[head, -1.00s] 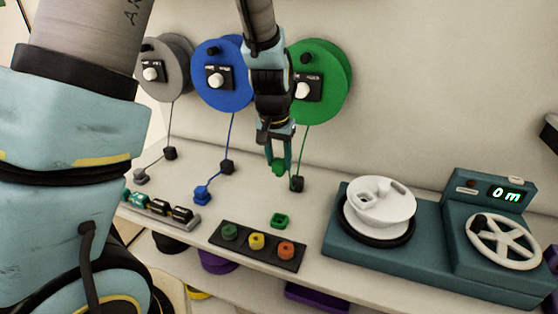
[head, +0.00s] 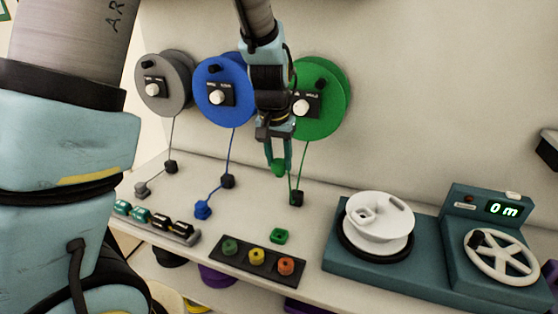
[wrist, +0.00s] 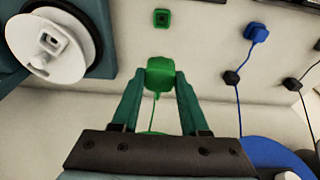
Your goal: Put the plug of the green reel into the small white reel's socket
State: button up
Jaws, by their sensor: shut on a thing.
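My gripper (head: 279,168) is shut on the green plug (wrist: 159,74), which also shows between the fingertips in the head view (head: 278,169). The plug is held above the counter. A green cord runs from it to a dark guide block (head: 296,198) and up to the green reel (head: 322,100) on the wall, partly hidden by my arm. The small white reel (head: 379,224) sits on a teal machine at the right, with a square socket on its top face. In the wrist view the white reel (wrist: 45,50) is at upper left, apart from the plug.
A green square socket piece (head: 279,236) lies on the counter, behind a dark strip (head: 225,254) of coloured sockets. Blue plug (head: 203,209) and grey plug (head: 142,189) lie at left. The machine's handwheel (head: 500,250) and "0 m" display (head: 503,209) stand at right.

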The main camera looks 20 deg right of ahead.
jog(key=s+d, duration=1.3)
jog(key=d, duration=0.4)
jog(key=shift+s+d, duration=0.15)
jog(key=shift+s, duration=0.1)
jog(key=shift+d, duration=0.1)
dwell(0.4)
jog(key=s+d, duration=0.4)
jog(key=d, duration=0.1)
jog(key=shift+s+d, duration=0.25)
jog(key=shift+d, duration=0.1)
jog(key=shift+a, duration=0.1)
jog(key=w+a+b, duration=0.1)
jog(key=w+a, duration=0.3)
jog(key=a, duration=0.1)
jog(key=shift+w+a+f+b, duration=0.15)
jog(key=shift+a+f+b, duration=0.05)
jog(key=shift+f+b, duration=0.15)
dwell(0.7)
jog(key=shift+f, duration=0.15)
jog(key=shift+f+b, duration=1.55)
jog(key=shift+f, duration=0.8)
jog(key=shift+f+b, duration=0.45)
jog(key=shift+f, duration=0.45)
